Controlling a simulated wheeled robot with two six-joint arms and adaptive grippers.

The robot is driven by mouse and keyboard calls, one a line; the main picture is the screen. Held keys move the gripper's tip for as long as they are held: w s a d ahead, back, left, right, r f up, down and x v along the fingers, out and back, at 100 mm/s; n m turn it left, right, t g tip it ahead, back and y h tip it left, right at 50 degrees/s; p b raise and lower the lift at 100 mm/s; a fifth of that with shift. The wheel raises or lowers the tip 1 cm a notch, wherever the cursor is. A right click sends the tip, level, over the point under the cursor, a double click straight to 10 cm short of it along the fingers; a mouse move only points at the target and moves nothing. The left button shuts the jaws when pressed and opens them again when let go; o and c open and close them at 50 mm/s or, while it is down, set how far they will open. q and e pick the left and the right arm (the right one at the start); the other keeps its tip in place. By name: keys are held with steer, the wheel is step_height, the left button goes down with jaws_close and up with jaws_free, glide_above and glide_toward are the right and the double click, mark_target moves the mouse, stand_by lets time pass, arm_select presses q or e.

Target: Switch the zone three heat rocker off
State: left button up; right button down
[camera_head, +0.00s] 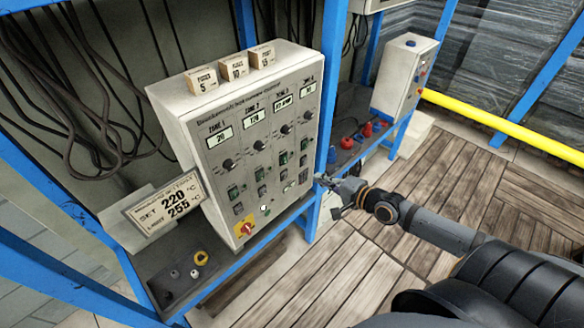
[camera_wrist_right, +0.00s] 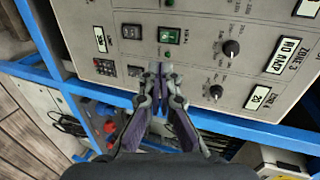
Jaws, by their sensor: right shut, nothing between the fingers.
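The grey heat control panel (camera_head: 240,170) stands on a blue rack and has columns marked by zone. The zone three column shows a display (camera_head: 282,103), a knob (camera_head: 285,129) and a green rocker (camera_head: 283,158). In the right wrist view that green rocker (camera_wrist_right: 169,36) lies just beyond my fingertips, with the zone three knob (camera_wrist_right: 231,48) to its right. Its tilt is too small to tell. My right gripper (camera_head: 322,181) is shut and empty, near the panel's right edge; its fingertips (camera_wrist_right: 158,70) partly cover the neighbouring column. My left gripper is not in view.
A blue post (camera_head: 328,80) rises beside the panel's right edge. A yellow-red switch (camera_head: 244,228) sits low on the panel. Boxes marked with numbers (camera_head: 233,67) stand on top. A temperature sign (camera_head: 165,203) leans at the left. Red plugs (camera_head: 367,130) are behind my gripper.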

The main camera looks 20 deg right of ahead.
steer(key=b, duration=0.3)
glide_toward(285, 160)
steer(key=w+a+f, duration=0.2)
steer(key=w+f, duration=0.1)
steer(key=w, duration=0.2)
steer(key=shift+w+a+f, duration=0.2)
steer(key=shift+w+f, duration=0.05)
steer(key=shift+f, duration=0.1)
